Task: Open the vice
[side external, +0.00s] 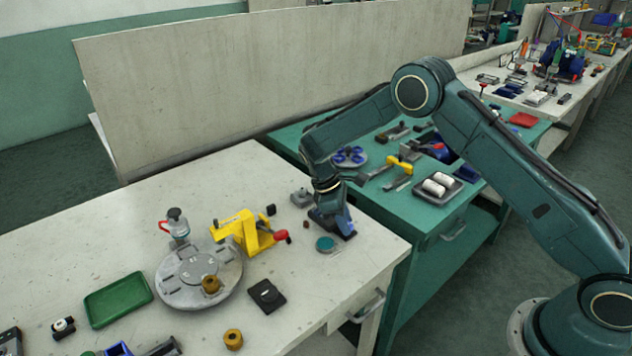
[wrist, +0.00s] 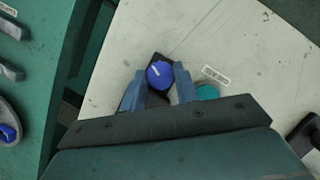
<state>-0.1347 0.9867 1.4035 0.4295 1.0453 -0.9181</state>
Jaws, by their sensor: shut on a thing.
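A yellow vice-like device (side external: 240,228) with a red handle (side external: 281,236) stands left of my gripper. The opening of its jaws cannot be made out.
A teal round piece (side external: 325,244) lies close beside my gripper and also shows in the wrist view (wrist: 207,92). A grey round plate (side external: 176,292) and a green tray (side external: 118,299) are left. The table's front right is clear.

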